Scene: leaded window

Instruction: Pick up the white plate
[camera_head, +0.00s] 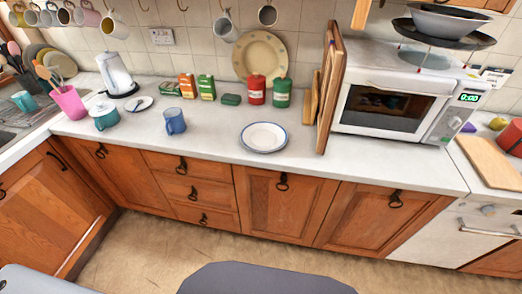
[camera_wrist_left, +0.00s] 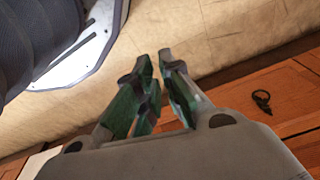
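The white plate (camera_head: 264,137) with a blue rim lies flat on the pale countertop (camera_head: 330,170), near its front edge and left of the upright wooden boards. Nothing covers it. My left gripper (camera_wrist_left: 165,55) shows only in the left wrist view. Its two green-padded fingers are apart with a narrow gap and nothing between them. It is over the floor in front of the wooden cabinets, away from the plate. The plate is not in the left wrist view. My right gripper is in neither view.
A blue mug (camera_head: 175,121) stands left of the plate. Red (camera_head: 256,90) and green (camera_head: 282,92) canisters stand behind it. Upright wooden boards (camera_head: 331,90) and a white microwave (camera_head: 390,105) are to the right. The counter around the plate is clear.

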